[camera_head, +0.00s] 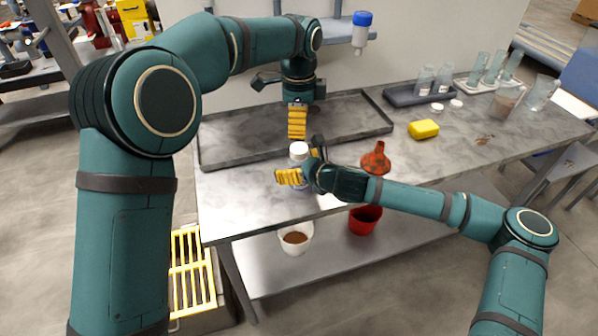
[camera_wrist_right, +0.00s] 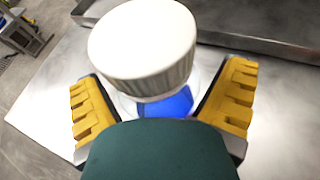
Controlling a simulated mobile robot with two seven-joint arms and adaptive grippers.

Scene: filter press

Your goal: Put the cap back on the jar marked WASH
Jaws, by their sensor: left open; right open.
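A white ribbed cap (camera_head: 299,149) stands at the front of the bench, at the top of a jar with a blue part (camera_wrist_right: 168,103) below it. In the right wrist view the cap (camera_wrist_right: 142,42) looks slightly tilted; I cannot tell if it is seated. No WASH marking is readable. My right gripper (camera_head: 297,176) is open, its yellow fingers on either side of the jar; it also shows in the right wrist view (camera_wrist_right: 163,105). My left gripper (camera_head: 297,136) is open, fingers down, above and behind the cap, apparently empty. The jar is mostly hidden in the head view.
A shallow grey tray (camera_head: 225,160) lies behind the jar. To the right are an orange-red funnel (camera_head: 376,160), a yellow sponge (camera_head: 423,129), two loose white caps (camera_head: 456,103) and clear jars (camera_head: 443,79) on a dark tray. Red and white buckets (camera_head: 365,218) stand on the lower shelf.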

